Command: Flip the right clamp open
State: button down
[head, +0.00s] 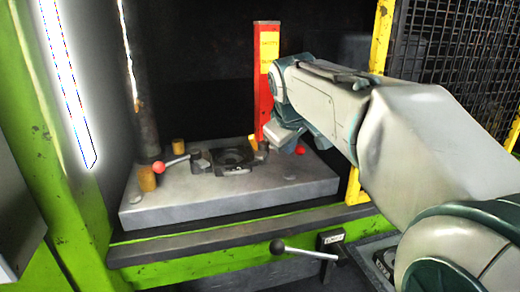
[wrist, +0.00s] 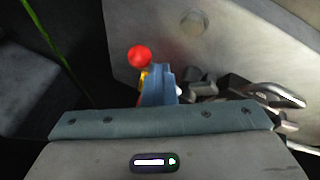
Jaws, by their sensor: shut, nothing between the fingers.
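The right clamp's red ball knob (head: 300,150) shows just below my wrist in the head view, near the right side of the press plate. Its arm is mostly hidden there. In the wrist view the red knob (wrist: 139,56) is just left of the tips of my gripper (wrist: 159,72). The blue fingers are closed together and hold nothing. I cannot tell whether they touch the knob or its lever. The left clamp, with its red knob (head: 158,167), lies low on the left of the plate. A dark round die (head: 232,157) sits between the clamps.
The grey press plate (head: 215,205) has brass-coloured posts, one at its front left (head: 147,179). A red column (head: 266,75) with yellow labels stands behind. A black-knobbed lever (head: 305,251) sticks out in front. Yellow-framed mesh (head: 445,60) is at the right.

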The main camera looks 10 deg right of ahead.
jog(key=shift+w+d, duration=0.15)
jog(key=shift+d, duration=0.3)
dwell(0.3)
jog(key=s, duration=0.1)
jog(key=s+a+r, duration=0.1)
jog(key=s, duration=0.1)
jog(key=s+r, duration=0.1)
jog(key=shift+s+a+r, duration=0.1)
jog(key=shift+s+a, duration=0.2)
jog(key=shift+s, duration=0.1)
jog(key=s+d+r, duration=0.1)
jog(key=s+r, duration=0.3)
jog(key=r, duration=0.2)
jog(key=shift+d+r, duration=0.15)
jog(key=shift+r, duration=0.25)
jog(key=shift+s, duration=0.1)
